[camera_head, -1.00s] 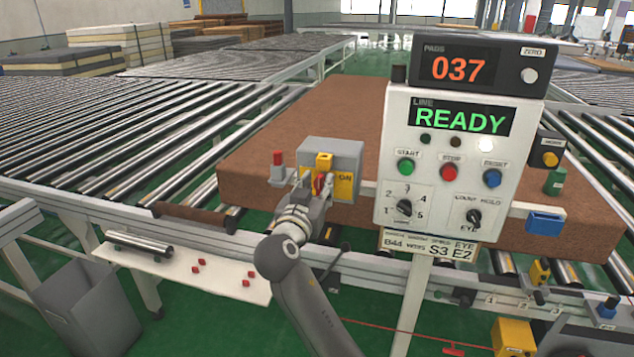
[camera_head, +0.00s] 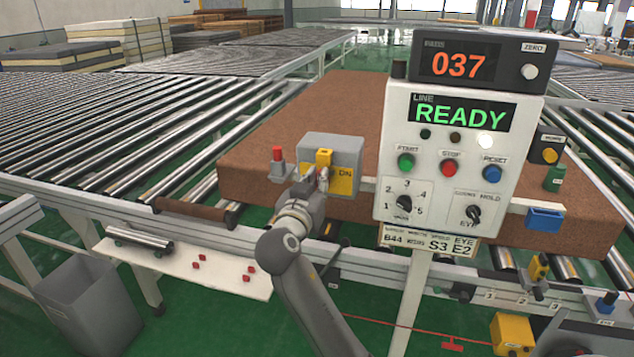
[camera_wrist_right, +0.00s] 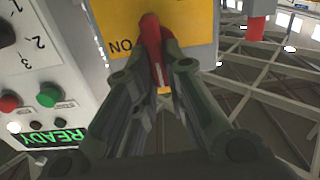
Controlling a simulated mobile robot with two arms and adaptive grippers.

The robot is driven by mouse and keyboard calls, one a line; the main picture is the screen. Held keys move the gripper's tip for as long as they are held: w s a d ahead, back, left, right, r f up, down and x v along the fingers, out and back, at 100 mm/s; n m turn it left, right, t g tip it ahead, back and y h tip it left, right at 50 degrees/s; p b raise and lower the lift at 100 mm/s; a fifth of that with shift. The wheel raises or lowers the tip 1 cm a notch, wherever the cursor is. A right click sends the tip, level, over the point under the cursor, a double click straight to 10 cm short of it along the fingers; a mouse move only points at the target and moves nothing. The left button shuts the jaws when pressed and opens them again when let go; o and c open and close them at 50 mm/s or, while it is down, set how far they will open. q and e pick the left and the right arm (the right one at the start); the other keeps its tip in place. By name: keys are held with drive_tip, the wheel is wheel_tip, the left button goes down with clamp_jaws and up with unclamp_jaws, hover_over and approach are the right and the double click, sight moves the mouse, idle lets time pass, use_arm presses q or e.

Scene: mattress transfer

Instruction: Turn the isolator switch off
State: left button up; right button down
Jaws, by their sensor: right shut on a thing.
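The isolator switch is a grey box (camera_head: 345,150) with a yellow plate (camera_head: 342,182) marked ON, left of the control panel in the head view. Its red handle (camera_wrist_right: 151,38) shows in the right wrist view in front of the yellow plate (camera_wrist_right: 184,25); ON appears upside down beside it. My right gripper (camera_head: 321,180) is at the front of the box. In the wrist view my right gripper (camera_wrist_right: 158,78) is shut on the red handle, with its fingers on both sides. The fingers hide most of the handle in the head view. My left gripper is not in view.
The control panel (camera_head: 398,125) reading READY stands close to the right of the switch. A red-capped post (camera_head: 277,158) is just left of the box. A brown mattress (camera_head: 250,165) lies behind on the rollers. A white shelf (camera_head: 220,275) and grey bin (camera_head: 90,305) are lower left.

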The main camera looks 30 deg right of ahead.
drive_tip(key=shift+w+a+f+n+p, duration=0.25)
drive_tip(key=shift+n+p, duration=1.15)
drive_tip(key=shift+n, duration=1.55)
drive_tip(key=shift+w+a+f+n+p, duration=0.1)
drive_tip(key=shift+f+n+p, duration=0.2)
drive_tip(key=shift+n+p, duration=1.9)
drive_tip(key=shift+w+a+f+n+p, duration=0.25)
drive_tip(key=shift+n+p, duration=0.4)
drive_tip(key=shift+n, duration=3)
drive_tip(key=shift+d+f, duration=0.1)
drive_tip(key=c, duration=1.5)
unclamp_jaws()
